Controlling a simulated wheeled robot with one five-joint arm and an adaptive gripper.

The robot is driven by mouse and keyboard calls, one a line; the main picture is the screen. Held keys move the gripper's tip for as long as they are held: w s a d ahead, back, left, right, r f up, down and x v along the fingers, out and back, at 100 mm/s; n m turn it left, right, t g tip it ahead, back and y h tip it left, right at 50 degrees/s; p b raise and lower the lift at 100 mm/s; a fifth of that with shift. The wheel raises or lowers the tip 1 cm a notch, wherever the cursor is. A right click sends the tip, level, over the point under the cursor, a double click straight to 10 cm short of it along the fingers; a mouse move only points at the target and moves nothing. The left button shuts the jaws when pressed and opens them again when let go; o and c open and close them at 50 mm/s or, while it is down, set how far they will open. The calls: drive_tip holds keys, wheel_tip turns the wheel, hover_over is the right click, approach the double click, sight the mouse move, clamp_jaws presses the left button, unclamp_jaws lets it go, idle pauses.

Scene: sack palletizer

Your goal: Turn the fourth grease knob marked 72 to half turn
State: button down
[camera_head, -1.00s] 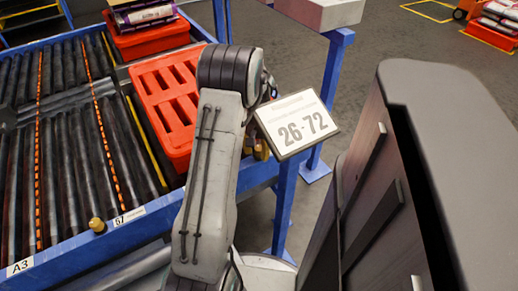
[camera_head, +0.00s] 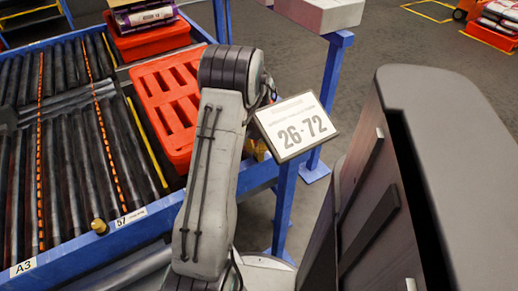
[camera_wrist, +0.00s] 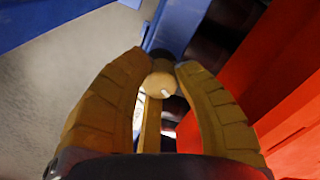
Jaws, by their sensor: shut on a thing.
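In the wrist view a round brass-coloured knob (camera_wrist: 159,86) with a short white mark on its face sits between the yellow fingers of my gripper (camera_wrist: 162,66). The fingers are shut on it from both sides. The white mark points down and to the right. A number for this knob is not readable. In the head view my arm hides the knob and most of the gripper. Another brass knob (camera_head: 98,226) sits on the blue conveyor frame (camera_head: 75,248), beside a label that seems to read 57.
A sign reading 26-72 (camera_head: 296,126) stands right of my arm on a blue post. Red surfaces (camera_wrist: 285,90) are close at the right of the wrist view. Grey floor (camera_head: 400,35) is open behind.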

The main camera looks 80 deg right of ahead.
drive_tip(key=shift+a+f+m, duration=0.1)
drive_tip(key=shift+m, duration=0.3)
drive_tip(key=c, duration=0.9)
unclamp_jaws()
wheel_tip(320, 180, up, 12)
